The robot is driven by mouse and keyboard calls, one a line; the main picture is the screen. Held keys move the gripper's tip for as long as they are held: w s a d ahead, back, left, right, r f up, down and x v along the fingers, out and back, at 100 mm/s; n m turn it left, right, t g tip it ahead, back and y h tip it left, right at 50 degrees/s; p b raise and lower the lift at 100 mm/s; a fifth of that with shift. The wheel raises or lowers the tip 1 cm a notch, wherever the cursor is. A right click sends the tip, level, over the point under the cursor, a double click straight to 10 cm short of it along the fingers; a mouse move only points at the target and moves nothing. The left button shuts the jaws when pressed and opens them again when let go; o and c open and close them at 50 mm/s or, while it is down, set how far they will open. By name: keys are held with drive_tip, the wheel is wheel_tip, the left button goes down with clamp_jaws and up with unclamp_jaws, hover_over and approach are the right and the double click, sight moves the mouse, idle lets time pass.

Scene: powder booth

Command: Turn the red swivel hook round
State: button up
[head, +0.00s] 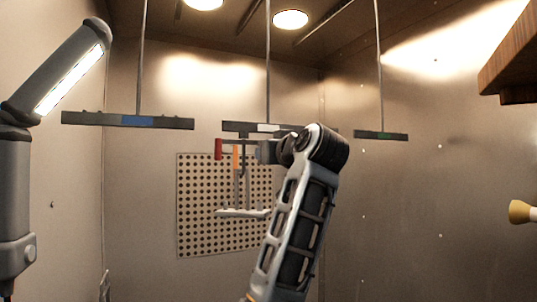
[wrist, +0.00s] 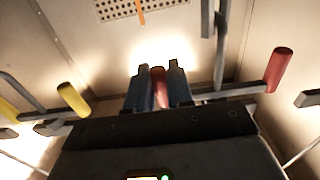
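Red parts of the hook show in two places in the wrist view: a red grip (wrist: 278,68) on the end of a dark bar at the right, and a red peg (wrist: 158,84) between my fingertips. I cannot tell if they belong to one hook. In the head view a red end (head: 218,149) shows left of my wrist, below the middle hanging bar (head: 238,127) with a white label. My gripper (wrist: 159,82) has its fingers on either side of the red peg; whether they press on it is unclear. In the head view my arm hides part of the hook.
A left bar (head: 85,119) with a blue label and a right bar (head: 395,136) with a green label hang alongside. An orange strip (head: 236,158) and a pale hanging piece (head: 232,213) are near the hook. A perforated panel (head: 195,225) is behind. A yellow grip (wrist: 72,98) is left of my gripper.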

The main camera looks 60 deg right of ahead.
drive_tip(key=o, duration=0.5)
drive_tip(key=shift+c, duration=0.2)
drive_tip(key=p+v, duration=0.2)
drive_tip(key=v, duration=0.7)
drive_tip(key=shift+w+f, duration=0.1)
drive_tip(key=shift+f, duration=0.05)
idle(0.3)
